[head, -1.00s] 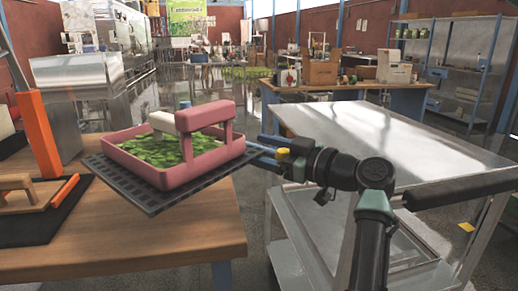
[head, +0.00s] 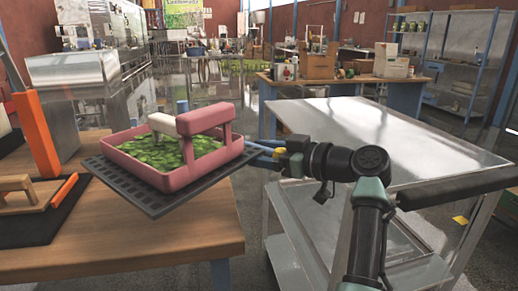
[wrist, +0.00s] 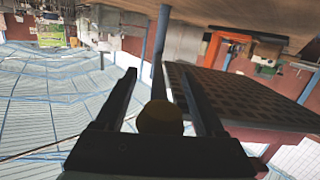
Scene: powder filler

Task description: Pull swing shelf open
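The swing shelf appears to be the dark perforated plate (head: 150,207) jutting past the right side of the wooden table in the head view. It carries a pink tray (head: 180,180) with green leaves and a raised pink bar. My gripper (head: 256,153) is at the shelf's right edge, its fingers pointing left towards it. The wrist view shows the fingers apart (wrist: 157,72), with a round yellowish piece between their bases. The perforated plate (wrist: 245,95) is right of the gap there, partly behind the right finger. I cannot tell whether they touch.
The wooden table (head: 190,240) is at the left, with an orange post (head: 38,135) and a wooden-handled tool (head: 28,197). A metal cart (head: 370,130) stands close under my arm at the right. Open floor lies behind the shelf.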

